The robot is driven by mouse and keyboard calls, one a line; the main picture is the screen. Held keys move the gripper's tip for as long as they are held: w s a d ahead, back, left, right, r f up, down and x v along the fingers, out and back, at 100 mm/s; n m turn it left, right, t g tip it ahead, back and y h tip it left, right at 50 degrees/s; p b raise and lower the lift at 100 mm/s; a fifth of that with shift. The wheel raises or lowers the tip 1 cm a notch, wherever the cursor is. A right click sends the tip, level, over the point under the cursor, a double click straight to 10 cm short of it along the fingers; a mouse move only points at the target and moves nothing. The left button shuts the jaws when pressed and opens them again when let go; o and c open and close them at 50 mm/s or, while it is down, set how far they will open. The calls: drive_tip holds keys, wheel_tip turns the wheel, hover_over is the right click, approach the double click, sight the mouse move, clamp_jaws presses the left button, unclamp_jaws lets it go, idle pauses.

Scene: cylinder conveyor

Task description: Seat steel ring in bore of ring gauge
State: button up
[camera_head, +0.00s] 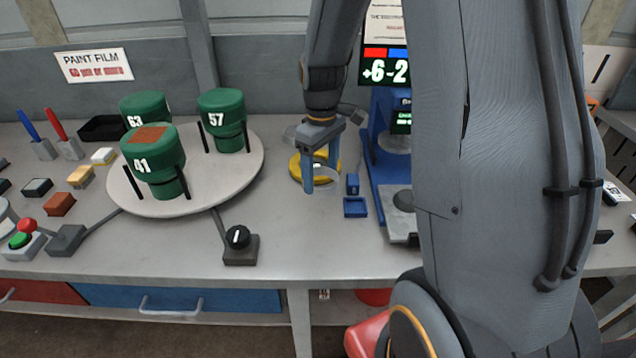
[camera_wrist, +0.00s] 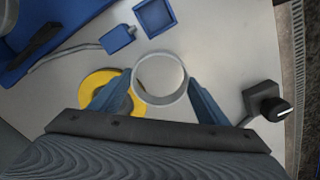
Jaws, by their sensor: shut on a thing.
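The steel ring (camera_wrist: 160,57) is a thin grey band held between the two blue fingers of my gripper (camera_wrist: 160,90) in the wrist view. My gripper (camera_head: 322,180) is shut on it above the table, and the ring (camera_head: 323,172) is small and faint in the head view. The yellow ring gauge (camera_head: 296,168) lies on the table behind and left of the fingers. In the wrist view the ring gauge (camera_wrist: 97,80) is to the left, partly covered by the left finger.
A turntable (camera_head: 235,180) with green numbered cylinders (camera_head: 152,160) stands at left. A knob box (camera_head: 240,245) is at the front. A small blue tray (camera_head: 355,207) and a blue instrument stand (camera_head: 380,170) are just right of my gripper. Bare table lies in front of it.

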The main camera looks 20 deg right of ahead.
drive_tip(key=shift+f+p, duration=0.4)
drive_tip(key=shift+f, duration=1.8)
drive_tip(key=shift+f, duration=0.1)
drive_tip(key=o, duration=1.3)
drive_tip(key=shift+c, duration=0.2)
